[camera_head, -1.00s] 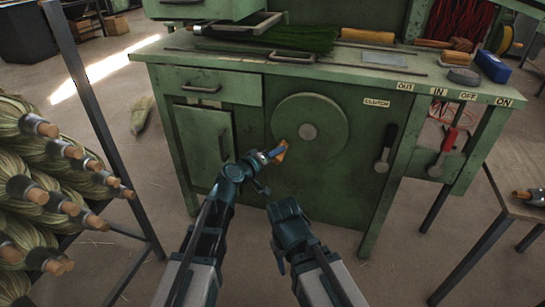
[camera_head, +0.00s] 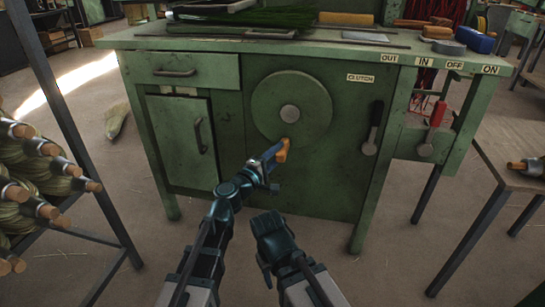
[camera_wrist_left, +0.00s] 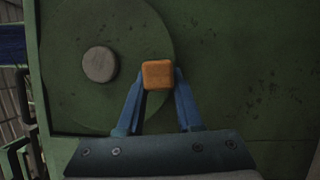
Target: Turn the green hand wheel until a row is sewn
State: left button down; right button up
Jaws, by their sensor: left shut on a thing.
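The green hand wheel (camera_head: 266,121) is a round disc on the front of the green bench, with a grey hub (camera_head: 290,113) at its centre. Its orange handle (camera_head: 283,148) is at the lower edge of the wheel. My left gripper (camera_head: 276,158) is shut on the handle. In the left wrist view the handle (camera_wrist_left: 158,75) sits between the blue fingers (camera_wrist_left: 157,95), with the wheel (camera_wrist_left: 100,100) behind it. My right gripper (camera_head: 268,223) is below the wheel, apart from it; its fingers cannot be made out.
A clutch lever (camera_head: 372,128) and a red-handled lever (camera_head: 433,128) are right of the wheel. A rack of brooms (camera_head: 30,170) stands at the left, a small table (camera_head: 515,165) at the right. Green bristles (camera_head: 262,20) lie on the bench top.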

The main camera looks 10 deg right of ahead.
pick_arm(q)
jog(key=shift+s+d+f+n, duration=0.1)
jog(key=shift+d+n, duration=0.15)
jog(key=shift+n, duration=0.15)
jog(key=c, duration=0.6)
grip_release()
jog(key=shift+o, duration=0.2)
jog(key=b+v, duration=0.1)
jog(key=v, duration=0.6)
jog(key=shift+s+f, duration=0.15)
jog(key=shift+a, duration=0.1)
